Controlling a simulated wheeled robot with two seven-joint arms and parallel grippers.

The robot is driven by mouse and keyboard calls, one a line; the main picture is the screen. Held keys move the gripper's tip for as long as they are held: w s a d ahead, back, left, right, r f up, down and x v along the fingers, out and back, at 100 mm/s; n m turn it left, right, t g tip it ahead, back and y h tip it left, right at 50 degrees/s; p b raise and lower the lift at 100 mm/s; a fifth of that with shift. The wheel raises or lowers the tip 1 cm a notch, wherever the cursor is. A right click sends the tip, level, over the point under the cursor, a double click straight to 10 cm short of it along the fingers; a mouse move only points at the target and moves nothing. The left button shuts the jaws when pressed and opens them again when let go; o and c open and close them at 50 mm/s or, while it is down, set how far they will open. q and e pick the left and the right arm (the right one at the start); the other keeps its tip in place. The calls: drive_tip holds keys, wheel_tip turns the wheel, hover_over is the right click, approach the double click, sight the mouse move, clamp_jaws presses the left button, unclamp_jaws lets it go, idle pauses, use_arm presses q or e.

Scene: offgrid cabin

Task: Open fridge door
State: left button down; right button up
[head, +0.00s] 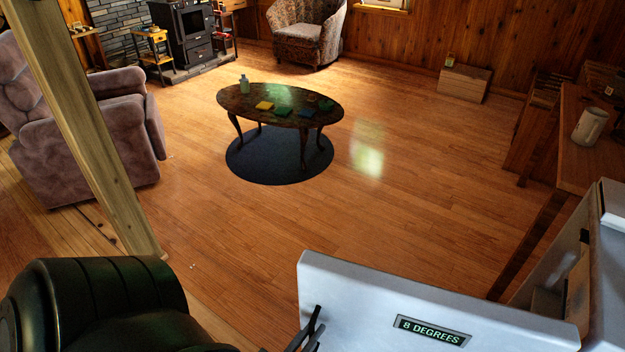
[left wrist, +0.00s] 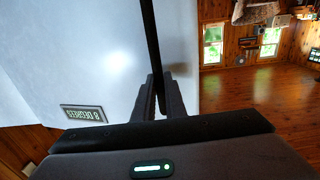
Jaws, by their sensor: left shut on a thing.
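The white fridge door (head: 360,300) stands swung open at the bottom right of the head view, apart from the fridge body (head: 610,250) along most of its width. Its display (head: 432,331) reads "8 DEGREES". In the left wrist view the door (left wrist: 80,60) fills the left side, with a long black handle bar (left wrist: 149,40) on it. My left gripper (left wrist: 160,95) is shut on this bar, one finger on each side. In the head view only part of the left gripper (head: 312,330) shows, at the door's left end. My right gripper is not in view.
The wooden floor (head: 420,200) beyond the door is clear. An oval table (head: 300,93) stands on a dark round rug (head: 260,165). A wooden post (head: 85,130) and an armchair (head: 85,150) are at the left. A wooden counter (head: 580,165) with a mug (head: 589,127) is at the right.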

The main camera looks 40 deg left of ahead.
use_arm(q)
drive_tip(key=c, duration=2.1)
unclamp_jaws()
drive_tip(key=shift+s, duration=0.1)
